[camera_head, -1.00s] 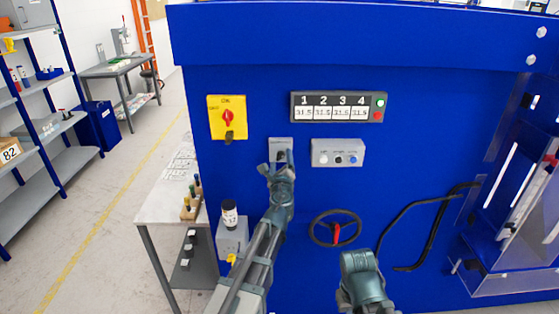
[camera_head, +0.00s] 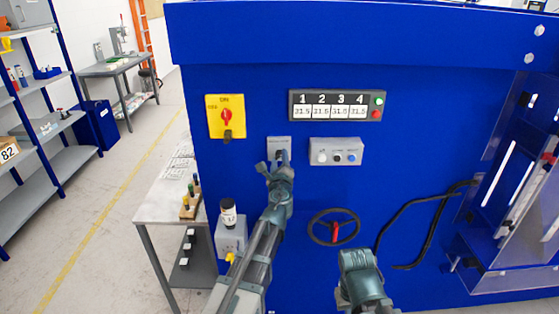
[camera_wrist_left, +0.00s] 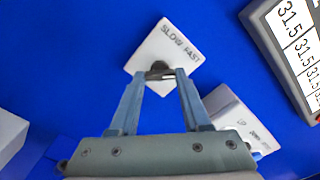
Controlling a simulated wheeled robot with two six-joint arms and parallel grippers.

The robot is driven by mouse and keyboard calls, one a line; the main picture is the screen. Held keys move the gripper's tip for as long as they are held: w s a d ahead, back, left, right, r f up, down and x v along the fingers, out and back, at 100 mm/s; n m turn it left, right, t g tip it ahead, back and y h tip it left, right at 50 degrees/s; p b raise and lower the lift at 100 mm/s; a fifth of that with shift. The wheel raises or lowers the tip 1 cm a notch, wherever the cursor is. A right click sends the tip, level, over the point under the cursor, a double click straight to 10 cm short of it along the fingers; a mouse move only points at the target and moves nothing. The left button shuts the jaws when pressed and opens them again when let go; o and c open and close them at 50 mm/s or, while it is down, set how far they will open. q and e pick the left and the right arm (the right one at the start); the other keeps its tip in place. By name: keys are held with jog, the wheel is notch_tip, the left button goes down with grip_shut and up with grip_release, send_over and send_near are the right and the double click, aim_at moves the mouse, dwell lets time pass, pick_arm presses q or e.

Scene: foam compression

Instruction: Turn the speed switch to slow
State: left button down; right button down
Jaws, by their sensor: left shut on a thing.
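The speed switch is a small pale plate (camera_head: 279,142) on the blue machine front. In the left wrist view its plate (camera_wrist_left: 172,42) reads SLOW and FAST, with a dark knob (camera_wrist_left: 159,75) at its lower edge. My left gripper (camera_head: 279,160) is at the switch. In the left wrist view its two fingers (camera_wrist_left: 159,79) close in on the knob from both sides and are shut on it. The exact angle of the knob is hard to tell. Of my right arm only a teal link shows at the bottom of the head view; its fingers do not show.
A grey button box (camera_head: 336,151) sits just right of the switch, below a numbered display (camera_head: 337,106). A yellow panel with a red rotary switch (camera_head: 226,116) is to the left. A black handwheel (camera_head: 334,228) and bent black bar (camera_head: 432,227) are lower right.

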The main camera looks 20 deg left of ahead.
pick_arm(q)
jog(key=n, duration=1.3)
jog(key=shift+s, duration=0.1)
jog(key=shift+n, duration=2.2)
jog(key=shift+c, duration=1.8)
grip_release()
